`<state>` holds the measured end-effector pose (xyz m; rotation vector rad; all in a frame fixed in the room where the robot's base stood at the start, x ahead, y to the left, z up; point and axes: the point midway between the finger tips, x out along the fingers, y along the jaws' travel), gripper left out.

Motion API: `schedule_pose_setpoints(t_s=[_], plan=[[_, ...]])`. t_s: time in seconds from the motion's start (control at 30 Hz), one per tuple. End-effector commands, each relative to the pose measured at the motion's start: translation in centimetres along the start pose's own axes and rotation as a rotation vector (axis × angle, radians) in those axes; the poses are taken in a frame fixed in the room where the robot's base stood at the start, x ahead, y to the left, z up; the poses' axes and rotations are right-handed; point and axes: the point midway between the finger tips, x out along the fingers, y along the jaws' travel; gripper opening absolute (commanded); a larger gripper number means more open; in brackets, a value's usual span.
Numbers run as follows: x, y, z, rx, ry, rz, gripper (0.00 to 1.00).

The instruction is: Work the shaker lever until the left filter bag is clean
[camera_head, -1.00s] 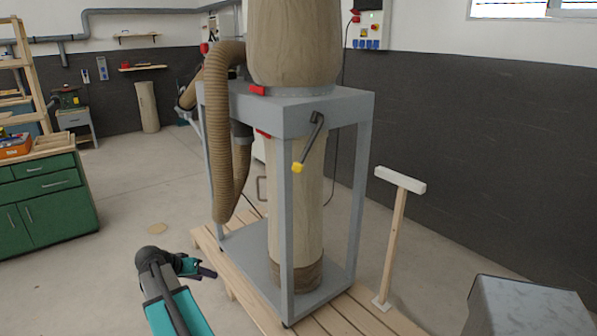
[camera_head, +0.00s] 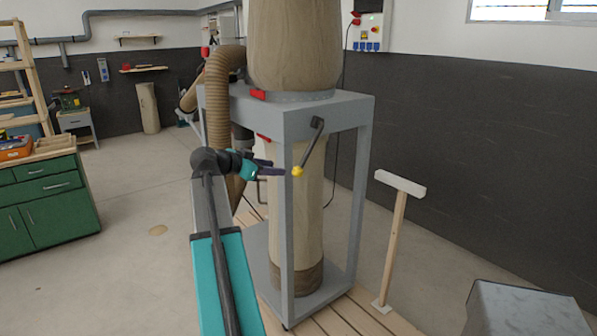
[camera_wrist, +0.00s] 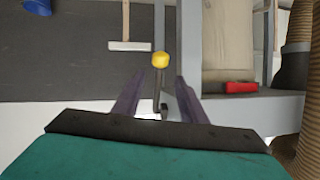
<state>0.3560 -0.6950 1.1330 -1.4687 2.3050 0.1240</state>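The shaker lever (camera_head: 310,146) is a dark crank on the front of the grey dust-collector frame (camera_head: 285,108), hanging down to a yellow knob (camera_head: 297,171). My gripper (camera_head: 277,166) is just left of the knob in the head view. In the wrist view the two fingers of my gripper (camera_wrist: 160,78) are apart, with the lever (camera_wrist: 159,90) showing between them and the yellow knob (camera_wrist: 160,59) near their tips. I see no contact. One beige upper filter bag (camera_head: 293,45) stands on the frame; its cleanliness is unclear. A lower bag (camera_head: 309,210) hangs beneath.
A ribbed hose (camera_head: 222,95) runs down the frame's left side, behind my arm. A wooden post with a white crossbar (camera_head: 400,184) stands right of the frame. A grey box (camera_head: 520,310) is at the lower right.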

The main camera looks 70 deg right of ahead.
Motion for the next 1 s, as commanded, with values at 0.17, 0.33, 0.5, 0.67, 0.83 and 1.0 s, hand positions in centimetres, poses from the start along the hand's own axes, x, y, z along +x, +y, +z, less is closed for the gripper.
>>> schedule_pose_setpoints(t_s=[0.17, 0.33, 0.5, 0.67, 0.83, 1.0], plan=[[0.0, 0.1, -0.1, 0.002, 0.002, 0.001, 0.38], [0.1, 0.0, -0.1, 0.001, 0.001, 0.001, 0.38], [0.6, 0.0, -0.1, 0.0, 0.0, 0.002, 0.38], [2.0, 0.0, -0.1, 0.0, 0.0, 0.003, 0.38], [4.2, 0.0, -0.2, -0.001, 0.0, 0.003, 0.38], [6.6, 0.0, -0.2, -0.001, 0.0, 0.003, 0.38]])
